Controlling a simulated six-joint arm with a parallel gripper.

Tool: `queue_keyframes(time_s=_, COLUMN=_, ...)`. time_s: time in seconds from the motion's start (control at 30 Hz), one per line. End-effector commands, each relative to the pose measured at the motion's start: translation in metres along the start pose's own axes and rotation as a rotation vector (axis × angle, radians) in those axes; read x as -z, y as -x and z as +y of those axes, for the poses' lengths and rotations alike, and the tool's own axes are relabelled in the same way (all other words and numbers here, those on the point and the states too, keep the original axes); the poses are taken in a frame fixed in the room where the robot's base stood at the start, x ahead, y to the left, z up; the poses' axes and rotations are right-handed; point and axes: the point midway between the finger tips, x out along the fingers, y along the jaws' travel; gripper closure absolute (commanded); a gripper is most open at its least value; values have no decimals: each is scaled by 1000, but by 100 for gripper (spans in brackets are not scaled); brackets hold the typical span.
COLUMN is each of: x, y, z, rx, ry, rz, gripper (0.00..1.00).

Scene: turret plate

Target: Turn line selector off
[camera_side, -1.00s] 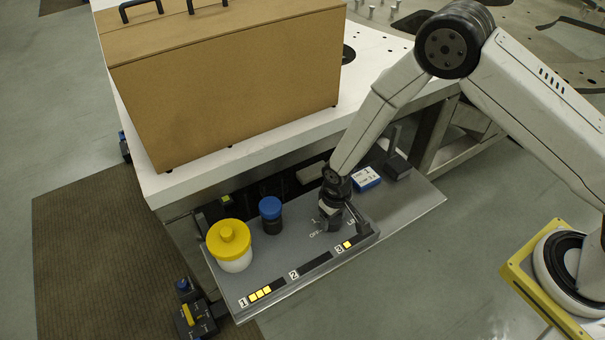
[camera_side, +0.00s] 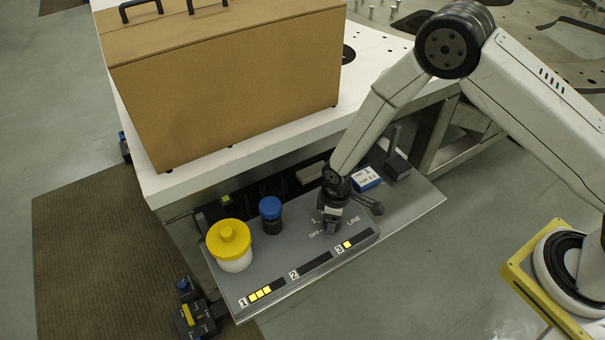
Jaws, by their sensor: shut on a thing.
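My gripper (camera_side: 333,224) points down onto the grey panel (camera_side: 285,265), at the line selector beside the printed marks "1", "OFF" and "LINE". It is shut on the selector, which is mostly hidden under the jaws. A dark bar (camera_side: 368,204) sticks out to the right of the wrist; I cannot tell whether it belongs to my gripper or to the selector. The "OFF" mark is to the left of the jaws and "LINE" to the right. The selector's exact pointing direction is hidden.
A white jar with a yellow lid (camera_side: 229,245) and a blue-capped dark cylinder (camera_side: 271,215) stand left on the panel. Indicator strip 1 (camera_side: 266,293) has several lit segments, strip 3 one. A blue-and-white box (camera_side: 367,179) sits behind. A large brown case (camera_side: 225,90) stands on the white table.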

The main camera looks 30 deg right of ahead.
Motion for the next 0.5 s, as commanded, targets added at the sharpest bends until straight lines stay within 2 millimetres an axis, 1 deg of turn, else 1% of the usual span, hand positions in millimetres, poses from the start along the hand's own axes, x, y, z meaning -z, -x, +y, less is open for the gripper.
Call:
queue_keyframes(time_s=0.33, x=1, y=0, z=0, rx=-2, ry=8, rz=3, gripper=92)
queue_keyframes(time_s=0.37, x=1, y=0, z=0, rx=-2, ry=8, rz=3, gripper=27)
queue_keyframes(time_s=0.4, x=1, y=0, z=0, rx=-2, ry=8, rz=3, gripper=15)
queue_keyframes(time_s=0.43, x=1, y=0, z=0, rx=-2, ry=8, rz=3, gripper=5)
queue_keyframes(time_s=0.47, x=1, y=0, z=0, rx=-2, ry=8, rz=2, gripper=0)
queue_keyframes(time_s=0.5, x=1, y=0, z=0, rx=-1, ry=7, rz=2, gripper=0)
